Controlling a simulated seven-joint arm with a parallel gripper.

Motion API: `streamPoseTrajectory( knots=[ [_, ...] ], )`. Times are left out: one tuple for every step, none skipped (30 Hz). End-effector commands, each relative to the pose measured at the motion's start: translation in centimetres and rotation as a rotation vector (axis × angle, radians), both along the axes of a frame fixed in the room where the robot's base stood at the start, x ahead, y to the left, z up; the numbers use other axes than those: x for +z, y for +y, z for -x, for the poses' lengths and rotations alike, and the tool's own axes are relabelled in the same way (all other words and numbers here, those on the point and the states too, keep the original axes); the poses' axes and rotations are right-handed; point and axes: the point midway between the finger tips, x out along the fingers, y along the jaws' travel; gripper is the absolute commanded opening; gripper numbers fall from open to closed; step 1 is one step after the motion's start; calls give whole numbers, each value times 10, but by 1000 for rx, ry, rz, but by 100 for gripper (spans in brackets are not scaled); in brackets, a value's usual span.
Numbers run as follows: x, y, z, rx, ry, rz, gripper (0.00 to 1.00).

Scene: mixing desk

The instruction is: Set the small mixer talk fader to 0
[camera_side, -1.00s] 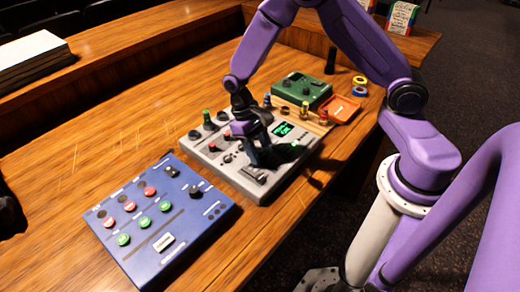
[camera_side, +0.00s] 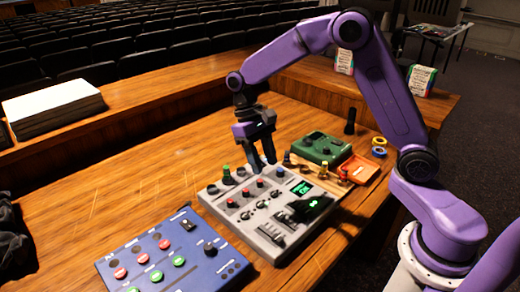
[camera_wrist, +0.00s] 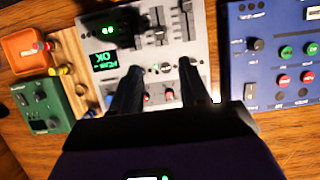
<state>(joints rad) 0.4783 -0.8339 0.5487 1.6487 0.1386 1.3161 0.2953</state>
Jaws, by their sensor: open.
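The small grey mixer (camera_side: 237,208) lies on the desk in the side view, with red and blue knobs, small sliders, a green-lit screen (camera_side: 301,188) and a black fader cap (camera_side: 272,234) near its front edge. The mixer also fills the upper middle of the wrist view (camera_wrist: 205,40), where slider caps (camera_wrist: 158,32) show beyond the fingers. I cannot read which fader is marked talk, or its scale. My gripper (camera_side: 263,160) is open and empty above the mixer's far part. In the wrist view its two dark fingers (camera_wrist: 160,82) stand apart and hide part of the panel.
A blue button panel (camera_side: 170,262) lies left of the mixer. A green box (camera_side: 322,148), an orange tray (camera_side: 359,169) and a wooden strip with coloured pegs (camera_side: 318,178) lie to its right. A black upright cylinder (camera_side: 350,122) stands behind. Bare wood lies to the left.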

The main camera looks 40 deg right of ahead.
Motion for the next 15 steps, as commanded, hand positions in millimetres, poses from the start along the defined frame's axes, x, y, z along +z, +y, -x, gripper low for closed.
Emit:
streamPoseTrajectory(
  knots=[
    [7,0,-4,1,-4,-1,45],
    [10,0,-5,0,-4,-1,45],
    [14,0,-6,1,-2,0,45],
    [16,0,-7,1,-2,0,45],
    [18,0,-8,1,-3,0,45],
    [20,0,-9,0,-1,0,45],
    [21,0,-9,0,0,0,45],
    [22,0,-9,0,0,1,45],
    [23,0,-10,0,0,1,45],
    [23,0,-10,0,0,1,45],
    [23,0,-10,0,0,1,45],
    [23,0,-10,0,0,1,45],
    [23,0,-10,0,0,1,45],
    [23,0,-10,0,0,1,45],
    [23,0,-10,0,0,1,45]
  ],
)
